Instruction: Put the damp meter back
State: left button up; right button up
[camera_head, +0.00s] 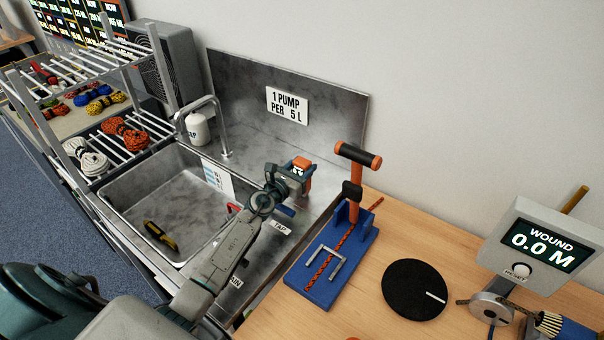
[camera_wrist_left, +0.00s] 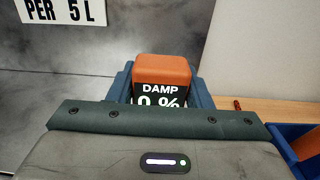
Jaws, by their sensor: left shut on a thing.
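The damp meter (camera_head: 301,162) is a small orange block with a dark display, held at the end of my left arm over the metal drainer beside the sink. My left gripper (camera_head: 297,174) is shut on it. The wrist view shows the meter (camera_wrist_left: 162,78) upright, reading "DAMP" and "0 %", its lower part hidden behind the gripper body. Blue-grey parts flank the meter on both sides; I cannot tell whether these are fingers or a holder. Whether the meter touches anything below is hidden. My right gripper is not in view.
The sink (camera_head: 140,195) holds a yellow-and-black item (camera_head: 160,236). A blue rope-cutting stand (camera_head: 325,275) with an orange handle is right of my gripper. A black disc (camera_head: 414,290) and the "WOUND 0.0 M" display (camera_head: 540,245) are farther right. Rope racks (camera_head: 120,135) stand left.

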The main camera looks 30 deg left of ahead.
pick_arm(q)
jog(key=shift+f, duration=0.1)
jog(key=shift+f, duration=0.2)
jog(key=o, duration=1.1)
jog(key=shift+c, duration=0.2)
jog(key=shift+r, duration=0.1)
jog(key=shift+r, duration=0.2)
jog(key=s+a, duration=0.1)
jog(key=s, duration=1.1)
jog(key=shift+a+p, duration=0.3)
jog(key=shift+p, duration=0.05)
